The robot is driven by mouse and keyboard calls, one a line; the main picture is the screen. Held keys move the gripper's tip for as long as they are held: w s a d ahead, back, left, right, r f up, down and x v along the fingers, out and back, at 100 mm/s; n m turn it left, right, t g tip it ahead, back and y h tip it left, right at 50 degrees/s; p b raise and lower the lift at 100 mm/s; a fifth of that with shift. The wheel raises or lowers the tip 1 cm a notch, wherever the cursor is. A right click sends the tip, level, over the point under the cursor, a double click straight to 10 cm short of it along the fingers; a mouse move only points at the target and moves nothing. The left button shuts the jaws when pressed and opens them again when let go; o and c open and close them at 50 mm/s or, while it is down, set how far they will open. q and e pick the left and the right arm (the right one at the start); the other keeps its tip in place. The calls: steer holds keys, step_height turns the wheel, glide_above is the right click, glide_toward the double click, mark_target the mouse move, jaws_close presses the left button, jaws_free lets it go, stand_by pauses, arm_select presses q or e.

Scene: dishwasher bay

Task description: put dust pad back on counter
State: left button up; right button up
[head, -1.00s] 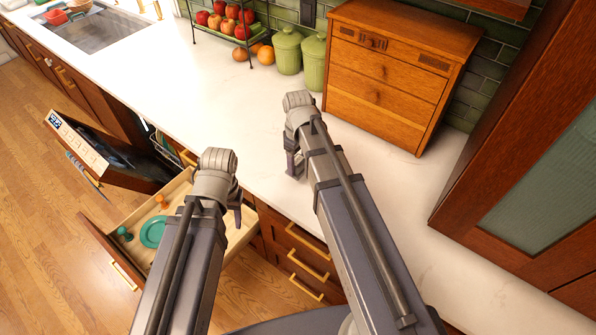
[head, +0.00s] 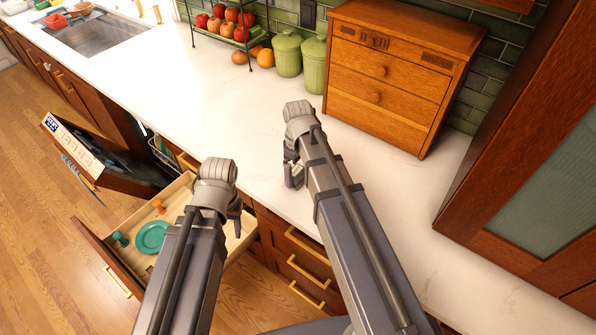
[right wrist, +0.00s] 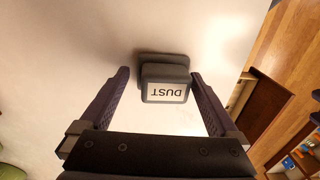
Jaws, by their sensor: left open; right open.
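The dust pad (right wrist: 164,81) is a dark grey block with a white label reading DUST, seen upside down in the right wrist view. It is at the white counter (right wrist: 207,35), between the two fingers of my right gripper (right wrist: 159,82). Those fingers are open, with a visible gap on the left side and a narrower one on the right. In the head view my right gripper (head: 293,174) is low over the counter near its front edge; the pad is hidden there. My left gripper (head: 238,222) is open above the open drawer's right side, its fingers mostly hidden.
The open drawer (head: 178,194) holds a teal plate (head: 152,237) and small orange and green items. A dishwasher door (head: 95,160) hangs open at left. A wooden chest (head: 392,75), green canisters (head: 288,52) and a fruit rack stand at the back. The middle counter is clear.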

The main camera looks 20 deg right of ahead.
mark_target(298, 169)
steer(key=shift+r, duration=0.15)
step_height(298, 169, up, 12)
steer(key=p, duration=1.2)
steer(key=s+a+m+h, duration=0.1)
steer(key=s+a+m, duration=0.3)
steer(key=s+a, duration=0.6)
steer(key=s, duration=0.4)
steer(key=shift+a, duration=0.3)
steer(key=shift+s, duration=0.1)
